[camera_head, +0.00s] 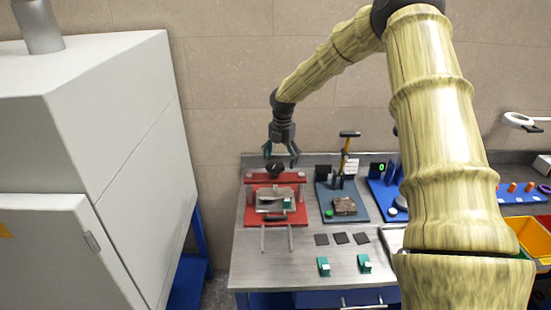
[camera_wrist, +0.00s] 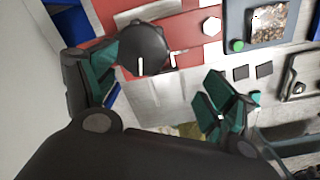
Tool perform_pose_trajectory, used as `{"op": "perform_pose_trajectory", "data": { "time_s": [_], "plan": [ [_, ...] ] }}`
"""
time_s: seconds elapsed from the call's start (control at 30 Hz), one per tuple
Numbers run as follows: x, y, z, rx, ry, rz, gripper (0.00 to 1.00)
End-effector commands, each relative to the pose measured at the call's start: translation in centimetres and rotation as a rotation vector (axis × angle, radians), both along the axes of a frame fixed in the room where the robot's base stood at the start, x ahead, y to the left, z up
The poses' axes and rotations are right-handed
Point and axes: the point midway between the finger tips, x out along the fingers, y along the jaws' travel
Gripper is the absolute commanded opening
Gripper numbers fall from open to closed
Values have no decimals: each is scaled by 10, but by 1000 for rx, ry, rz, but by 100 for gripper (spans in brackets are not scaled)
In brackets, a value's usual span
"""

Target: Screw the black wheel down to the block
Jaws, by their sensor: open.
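The black wheel (camera_head: 275,167) sits at the top of the red press (camera_head: 249,215), at its crossbar. The press stands at the back left of the metal table, with a light metal block (camera_head: 268,205) in its middle. My gripper (camera_head: 281,161) is above the wheel, pointing down, with its fingers spread. In the wrist view the wheel (camera_wrist: 145,45) shows as a dark disc beyond and above the open green-padded fingers (camera_wrist: 160,88), nearer the left finger. The fingers look empty. Whether a finger touches the wheel, and the gap between wheel and block, I cannot tell.
A dark blue-grey fixture (camera_head: 325,208) with a yellow-handled lever stands right of the press, then a blue fixture (camera_head: 376,195). Dark square pads (camera_head: 340,238) and green clips (camera_head: 323,266) lie in front. A tall white cabinet (camera_head: 130,150) stands close on the left.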

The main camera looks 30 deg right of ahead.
Motion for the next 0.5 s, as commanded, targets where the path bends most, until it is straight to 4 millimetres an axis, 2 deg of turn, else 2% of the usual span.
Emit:
{"op": "perform_pose_trajectory", "data": {
  "time_s": [0.1,0.23,0.37,0.5],
  "plan": [
    [22,0,-21,-5,20,1,84],
    [38,1,-38,-4,33,4,84],
    [40,0,-42,-5,33,3,84],
    [32,-1,-37,-5,25,1,84]
  ]
}}
